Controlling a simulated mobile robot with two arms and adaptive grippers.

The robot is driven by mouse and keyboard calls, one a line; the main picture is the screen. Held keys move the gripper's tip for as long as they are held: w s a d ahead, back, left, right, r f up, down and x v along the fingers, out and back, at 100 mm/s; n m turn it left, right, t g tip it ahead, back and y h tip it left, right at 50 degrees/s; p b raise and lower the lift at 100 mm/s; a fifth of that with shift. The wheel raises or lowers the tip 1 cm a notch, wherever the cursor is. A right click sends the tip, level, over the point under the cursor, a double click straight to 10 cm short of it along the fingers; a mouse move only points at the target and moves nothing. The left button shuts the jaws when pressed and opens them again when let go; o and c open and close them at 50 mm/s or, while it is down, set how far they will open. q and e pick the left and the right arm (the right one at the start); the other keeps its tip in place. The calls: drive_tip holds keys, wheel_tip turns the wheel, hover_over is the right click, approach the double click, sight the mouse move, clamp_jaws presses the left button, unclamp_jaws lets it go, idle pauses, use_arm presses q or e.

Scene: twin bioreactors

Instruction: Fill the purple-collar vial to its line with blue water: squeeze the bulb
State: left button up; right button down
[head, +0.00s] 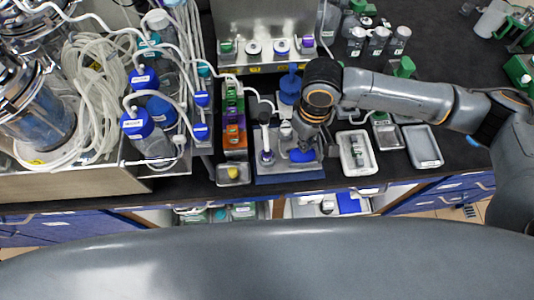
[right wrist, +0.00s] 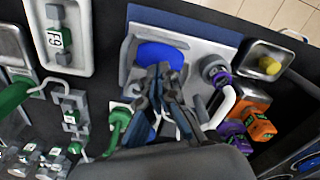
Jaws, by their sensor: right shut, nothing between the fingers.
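A blue bulb (head: 302,155) sits on a grey base on a blue mat (head: 290,178) at the bench's front edge; it shows as a blue dome in the right wrist view (right wrist: 160,55). The purple-collar vial (head: 266,156) stands upright left of the bulb; in the right wrist view its purple collar (right wrist: 215,70) is right of the bulb. The liquid level in it is too small to tell. My right gripper (right wrist: 163,77) is shut and empty, its fingertips pointing down at the bulb's edge; contact cannot be told. My left gripper is not in view.
A rack of green, orange and purple blocks (head: 234,125) stands left of the vial. A small tray with a yellow knob (head: 233,173) is in front of it. White trays (head: 357,152) lie to the right. Tubing and bottles with blue caps (head: 137,125) crowd the left.

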drive_tip(key=shift+f, duration=0.15)
idle(0.4)
drive_tip(key=shift+f, duration=1.5)
drive_tip(key=shift+r+p, duration=1.65)
drive_tip(key=shift+p, duration=0.65)
drive_tip(key=shift+f, duration=0.1)
